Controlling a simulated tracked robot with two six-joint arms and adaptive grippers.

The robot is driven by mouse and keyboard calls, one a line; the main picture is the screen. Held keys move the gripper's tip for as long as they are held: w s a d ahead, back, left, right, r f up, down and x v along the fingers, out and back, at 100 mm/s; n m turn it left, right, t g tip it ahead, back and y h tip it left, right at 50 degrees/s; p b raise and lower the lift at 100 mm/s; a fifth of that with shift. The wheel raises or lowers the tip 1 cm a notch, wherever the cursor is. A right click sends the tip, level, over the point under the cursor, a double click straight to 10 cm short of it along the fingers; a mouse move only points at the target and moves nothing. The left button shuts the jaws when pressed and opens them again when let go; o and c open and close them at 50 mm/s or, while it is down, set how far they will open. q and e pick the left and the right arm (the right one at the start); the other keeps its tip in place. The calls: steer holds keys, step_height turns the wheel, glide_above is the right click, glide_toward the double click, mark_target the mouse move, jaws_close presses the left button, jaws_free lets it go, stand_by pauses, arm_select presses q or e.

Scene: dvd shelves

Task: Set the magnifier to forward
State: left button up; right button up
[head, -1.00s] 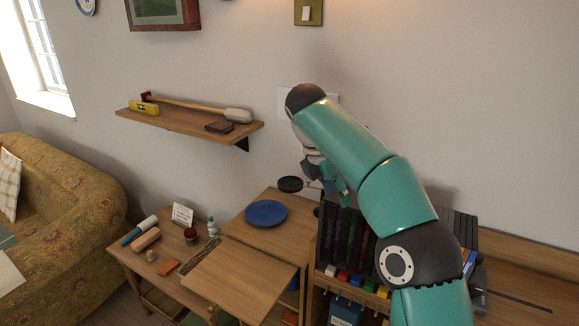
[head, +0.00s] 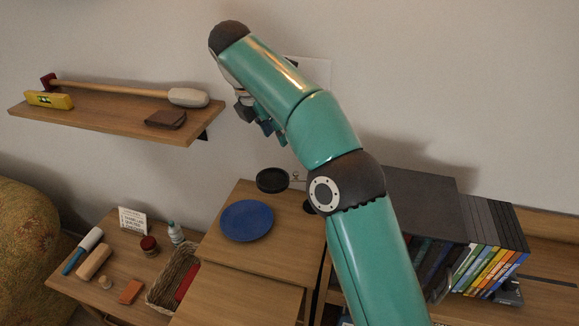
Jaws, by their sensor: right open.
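A black round disc (head: 272,180) on a thin arm, which looks like the magnifier, stands just behind the blue plate in the head view. Its thin arm runs right toward my right arm, which hides part of what is there. My right gripper (head: 258,121) is above the disc and slightly to its left in the picture, apart from it. Its fingers are small, partly hidden by my own wrist, open, with nothing seen between them. My left gripper is not in view.
A blue plate (head: 246,220) lies on the wooden cabinet top. A wall shelf (head: 100,117) with a mallet (head: 187,97) juts out left of my gripper. Books (head: 490,262) stand at the right. A low table with a basket (head: 172,276) is at the lower left.

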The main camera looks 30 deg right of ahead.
steer(key=b, duration=0.2)
glide_toward(287, 177)
steer(key=d+f, duration=0.2)
steer(key=s+d+f, duration=0.1)
steer(key=d+f, duration=0.1)
steer(key=f, duration=0.1)
steer(key=shift+d+f, duration=0.25)
steer(key=shift+d, duration=0.05)
jaws_close()
